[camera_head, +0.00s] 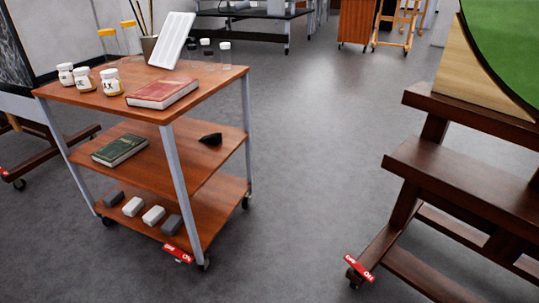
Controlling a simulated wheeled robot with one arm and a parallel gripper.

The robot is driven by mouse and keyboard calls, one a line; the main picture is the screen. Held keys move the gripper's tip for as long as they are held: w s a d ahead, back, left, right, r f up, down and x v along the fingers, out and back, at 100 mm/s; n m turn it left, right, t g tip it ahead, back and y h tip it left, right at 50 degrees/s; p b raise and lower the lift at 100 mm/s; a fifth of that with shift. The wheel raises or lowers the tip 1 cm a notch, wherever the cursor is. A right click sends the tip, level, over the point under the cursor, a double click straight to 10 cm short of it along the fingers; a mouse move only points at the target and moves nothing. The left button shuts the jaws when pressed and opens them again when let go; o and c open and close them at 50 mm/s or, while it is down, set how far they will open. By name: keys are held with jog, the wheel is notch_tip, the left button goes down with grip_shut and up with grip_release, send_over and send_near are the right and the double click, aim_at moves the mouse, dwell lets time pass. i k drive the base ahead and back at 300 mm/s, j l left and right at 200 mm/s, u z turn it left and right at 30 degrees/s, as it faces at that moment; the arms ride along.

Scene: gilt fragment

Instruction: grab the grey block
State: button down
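On the bottom shelf (226,193) of a wooden cart, several small blocks lie in a row near the front edge. The block at the right end of the row is grey (172,225). The block at the left end is a darker grey (113,198). Between them lie two white blocks, a left one (132,206) and a right one (153,215). I cannot tell from the picture which grey one the task names. My gripper is not in view.
The cart's middle shelf holds a green book (119,150) and a black object (210,139). A red book (162,93), jars (111,82) and a white palette (172,40) are on top. A wooden easel (455,190) stands right. Floor (300,140) between is clear.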

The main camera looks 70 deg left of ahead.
aim_at(116, 197)
jog(key=u, duration=3.35)
